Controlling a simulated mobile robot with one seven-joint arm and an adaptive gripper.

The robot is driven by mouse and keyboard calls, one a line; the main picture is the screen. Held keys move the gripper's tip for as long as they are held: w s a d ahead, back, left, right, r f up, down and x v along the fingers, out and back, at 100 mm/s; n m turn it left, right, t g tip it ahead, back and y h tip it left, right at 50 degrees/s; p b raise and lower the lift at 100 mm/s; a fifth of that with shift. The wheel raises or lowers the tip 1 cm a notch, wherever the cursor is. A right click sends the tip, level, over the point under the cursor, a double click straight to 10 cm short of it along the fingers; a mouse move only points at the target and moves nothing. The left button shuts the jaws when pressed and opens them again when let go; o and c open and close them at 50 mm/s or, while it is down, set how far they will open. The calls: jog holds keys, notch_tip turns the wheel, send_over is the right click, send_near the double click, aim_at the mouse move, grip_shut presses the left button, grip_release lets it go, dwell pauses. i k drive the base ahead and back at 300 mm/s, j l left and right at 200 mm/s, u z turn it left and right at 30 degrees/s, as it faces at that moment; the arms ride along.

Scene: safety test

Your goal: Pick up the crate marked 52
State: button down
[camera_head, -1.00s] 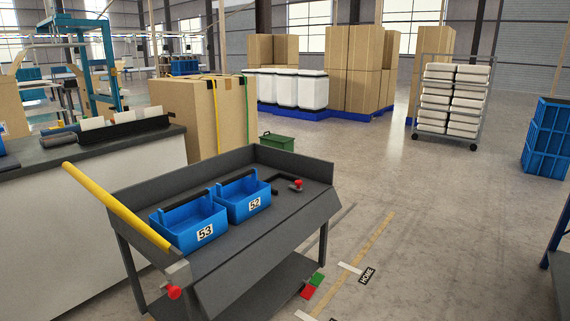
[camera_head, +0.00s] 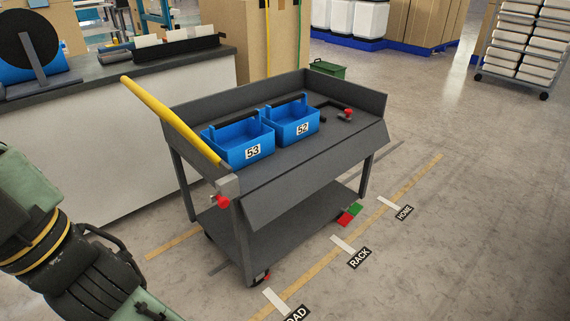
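The crate marked 52 (camera_head: 294,129) is a blue open box with a black bar handle. It stands upright on the top deck of a dark grey cart (camera_head: 292,167), at the middle of the picture. The crate marked 53 (camera_head: 238,149), of the same kind, stands close to its left. Part of my arm, green and black with a yellow band, shows at the lower left, well apart from the cart. My gripper's fingertips are not in view.
The cart has a yellow push bar (camera_head: 172,120), a red knob (camera_head: 221,201) and a red-topped black fitting (camera_head: 347,114). A counter (camera_head: 110,150) stands behind it at left. A green box (camera_head: 327,69) is on the floor behind. Open floor with yellow lines and labels lies at right.

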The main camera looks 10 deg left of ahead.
aim_at(292, 120)
jog(key=i+j+u, duration=0.15)
jog(key=i+j, duration=0.15)
jog(key=i, duration=0.25)
jog(key=i+j+u, duration=0.2)
jog(key=i, duration=0.35)
jog(key=i+j+u, duration=0.15)
jog(key=i, duration=0.45)
